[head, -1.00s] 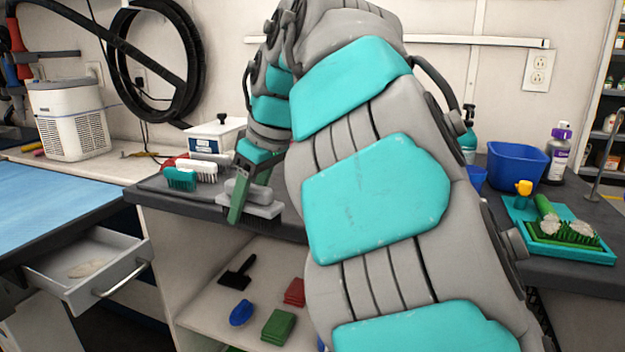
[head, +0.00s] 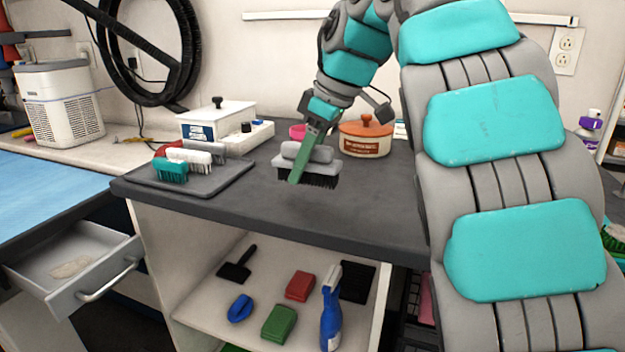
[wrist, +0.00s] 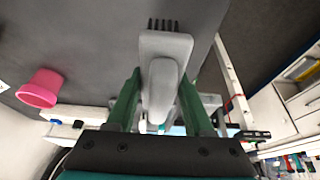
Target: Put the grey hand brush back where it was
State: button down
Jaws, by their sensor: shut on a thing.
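The grey hand brush (head: 318,166), with black bristles pointing down, is in my gripper (head: 305,158) over the dark counter, to the right of the black tray. My green fingers are shut on its grey handle. In the wrist view the brush (wrist: 166,75) sits between the two fingers of my gripper (wrist: 162,100). I cannot tell if its bristles touch the counter. The black tray (head: 215,186) lies at the counter's left end. It holds a teal brush (head: 170,171), a white brush (head: 189,157) and a red one (head: 168,149) partly hidden; a grey item shows behind them.
A white box (head: 212,122) and an orange-lidded pot (head: 366,138) stand at the back of the dark counter (head: 345,215). A pink cup (wrist: 40,88) is near my gripper. A drawer (head: 75,262) hangs open at left. The shelf below holds a blue spray bottle (head: 331,315).

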aim_at(312, 180)
jog(key=shift+w+d, duration=0.45)
jog(key=shift+d, duration=0.15)
notch_tip(312, 180, down, 4)
jog(key=b, duration=0.2)
jog(key=shift+r+b, duration=0.1)
jog(key=shift+b, duration=0.3)
jog(key=shift+c, duration=1.4)
grip_release()
